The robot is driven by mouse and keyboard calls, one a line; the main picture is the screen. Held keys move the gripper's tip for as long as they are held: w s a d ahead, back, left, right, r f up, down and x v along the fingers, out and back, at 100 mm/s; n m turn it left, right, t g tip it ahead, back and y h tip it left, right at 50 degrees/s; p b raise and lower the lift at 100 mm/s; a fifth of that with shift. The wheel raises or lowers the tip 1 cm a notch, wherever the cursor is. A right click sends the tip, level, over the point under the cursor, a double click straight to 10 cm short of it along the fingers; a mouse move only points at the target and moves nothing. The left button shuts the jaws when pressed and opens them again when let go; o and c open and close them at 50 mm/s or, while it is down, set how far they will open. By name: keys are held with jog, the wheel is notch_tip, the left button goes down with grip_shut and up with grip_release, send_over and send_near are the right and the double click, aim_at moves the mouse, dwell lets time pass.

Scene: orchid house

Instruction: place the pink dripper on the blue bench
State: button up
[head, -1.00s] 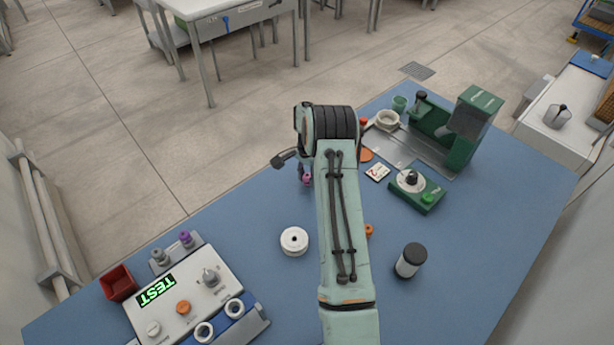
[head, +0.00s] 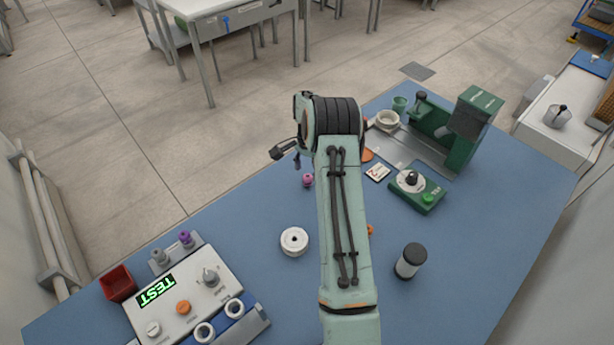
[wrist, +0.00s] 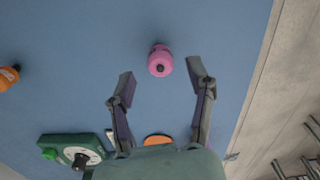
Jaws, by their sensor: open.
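The pink dripper (head: 308,181) stands on the blue bench (head: 460,240), close to its far edge and left of my arm. In the wrist view the pink dripper (wrist: 160,61) is seen from above, with a dark tip or hole on it. My gripper (wrist: 160,80) is open, with a finger on each side below the dripper in the picture. Nothing is between the fingers, and they appear clear of the dripper. In the head view the gripper is mostly hidden behind my arm, with a dark finger (head: 297,160) showing above the dripper.
A white round part (head: 294,242), a dark-capped jar (head: 410,261), a green dial box (head: 417,190) and a green machine (head: 470,130) stand on the bench. A control box (head: 185,300) and red bin (head: 118,283) are at left. Bare bench surrounds the dripper.

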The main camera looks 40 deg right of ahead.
aim_at(306, 177)
notch_tip(306, 177, up, 9)
jog(key=s+a+r+n, duration=0.35)
jog(key=a+r, duration=0.25)
jog(key=a, duration=0.3)
jog(key=s+a+r+n, duration=0.3)
jog(key=a+r+n, duration=0.25)
jog(key=a, duration=0.35)
jog(key=s+a+n, duration=0.4)
jog(key=s+a, duration=0.2)
jog(key=s, duration=0.4)
jog(key=s+a+n, duration=0.4)
jog(key=s+a, duration=0.2)
jog(key=s, duration=0.4)
jog(key=shift+a+f+y, duration=0.3)
jog(key=shift+y, duration=0.1)
